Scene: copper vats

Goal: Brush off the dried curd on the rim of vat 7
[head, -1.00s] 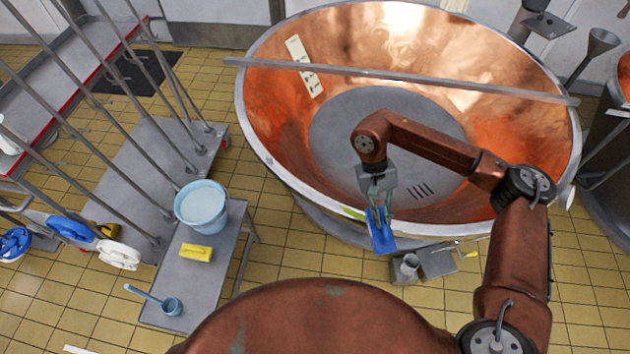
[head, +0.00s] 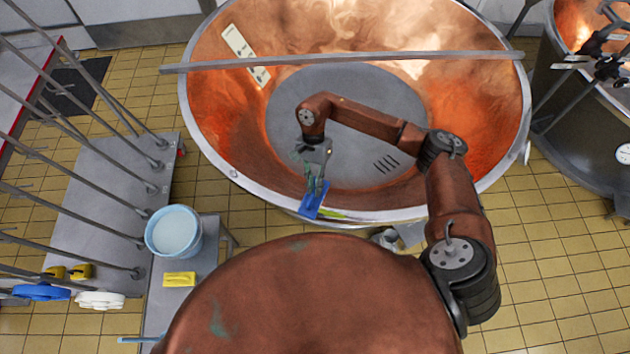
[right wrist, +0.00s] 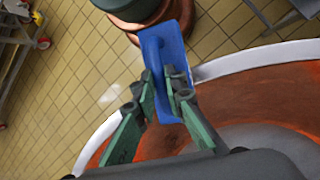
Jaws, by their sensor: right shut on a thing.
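A large copper vat (head: 230,120) with a pale metal rim fills the middle of the head view. No number is readable on it. My right gripper (head: 316,184) is over the near rim, shut on a blue brush (head: 312,203). The brush also shows in the right wrist view (right wrist: 170,60) between the fingers (right wrist: 168,100), close to the pale rim (right wrist: 245,62). Whether it touches the rim I cannot tell. A yellow-green streak (head: 332,214) lies on the near rim just right of the brush. My left gripper is not in view.
A metal bar (head: 345,61) crosses the vat top. At left, a low bench (head: 205,262) holds a light-blue bucket (head: 173,232) and a yellow block (head: 179,279). A rack (head: 110,190) with upright rods stands beyond it. Another vat (head: 582,120) stands at right. Tiled floor is free at lower right.

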